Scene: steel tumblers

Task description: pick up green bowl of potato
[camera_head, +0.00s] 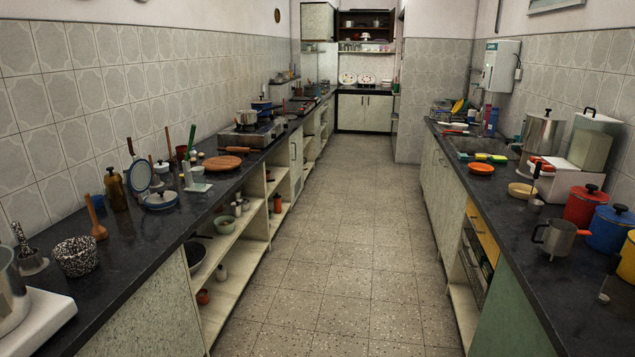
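I cannot make out a green bowl with potatoes for certain. A small pale greenish bowl (225,224) sits on an open shelf under the left counter, and its contents are too small to tell. Neither of my grippers shows in the head view.
A dark left counter (150,236) holds a speckled bowl (76,257), a round wooden board (222,163) and a stove (250,133). The right counter (500,200) holds a red pot (585,206), a blue pot (611,229) and an orange bowl (481,169). The tiled aisle (340,240) between them is clear.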

